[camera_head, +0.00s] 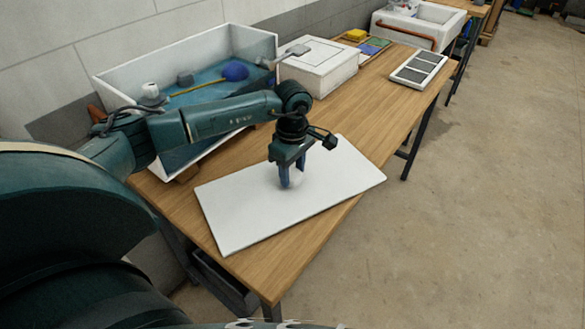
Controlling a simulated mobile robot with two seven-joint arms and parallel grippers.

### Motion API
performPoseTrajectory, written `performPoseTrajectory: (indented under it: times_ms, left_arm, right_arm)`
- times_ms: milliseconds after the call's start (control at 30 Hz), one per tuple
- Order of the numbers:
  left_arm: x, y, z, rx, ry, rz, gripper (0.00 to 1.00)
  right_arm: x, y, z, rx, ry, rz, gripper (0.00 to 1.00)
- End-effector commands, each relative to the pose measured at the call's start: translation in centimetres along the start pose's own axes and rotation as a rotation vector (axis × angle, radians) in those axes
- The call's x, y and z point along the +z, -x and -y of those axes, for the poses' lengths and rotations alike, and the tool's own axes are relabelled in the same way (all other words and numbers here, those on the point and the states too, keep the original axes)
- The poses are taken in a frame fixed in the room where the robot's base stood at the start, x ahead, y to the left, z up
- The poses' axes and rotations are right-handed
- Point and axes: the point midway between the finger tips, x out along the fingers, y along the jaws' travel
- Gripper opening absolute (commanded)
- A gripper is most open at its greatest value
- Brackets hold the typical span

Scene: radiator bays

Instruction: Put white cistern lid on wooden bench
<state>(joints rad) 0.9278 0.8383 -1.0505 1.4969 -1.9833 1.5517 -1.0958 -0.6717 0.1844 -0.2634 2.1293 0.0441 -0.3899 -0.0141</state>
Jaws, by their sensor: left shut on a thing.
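The white cistern lid (240,205) is a flat rectangular slab over the near part of the wooden bench (404,122). Its right corner reaches the bench's right edge. I cannot tell whether it rests on the top or hangs just above it. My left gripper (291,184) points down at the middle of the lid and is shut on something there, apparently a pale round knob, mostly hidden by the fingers. My right gripper is not in view.
An open white cistern (255,45) with water and a blue float stands at the bench's back left. A closed white box (322,65) stands beside it. A grey-panelled frame (418,67) lies farther along. The floor at right is clear.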

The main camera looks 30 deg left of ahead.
Motion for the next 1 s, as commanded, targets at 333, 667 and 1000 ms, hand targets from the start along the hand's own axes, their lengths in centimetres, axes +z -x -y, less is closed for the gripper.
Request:
performPoseTrajectory:
  times_ms: [333, 667, 1000]
  left_arm:
    - [0.0, -0.1, 0.0, 0.0, 0.0, 0.0, 0.58]
    - [0.0, -0.1, 0.0, 0.0, 0.0, 0.0, 0.66]
    - [-0.1, 4.7, -0.1, 0.006, -0.001, 0.0, 0.66]
  right_arm:
    - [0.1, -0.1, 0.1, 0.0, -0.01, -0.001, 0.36]
    - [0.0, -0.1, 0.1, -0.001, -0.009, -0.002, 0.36]
    - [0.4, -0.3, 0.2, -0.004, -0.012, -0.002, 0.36]
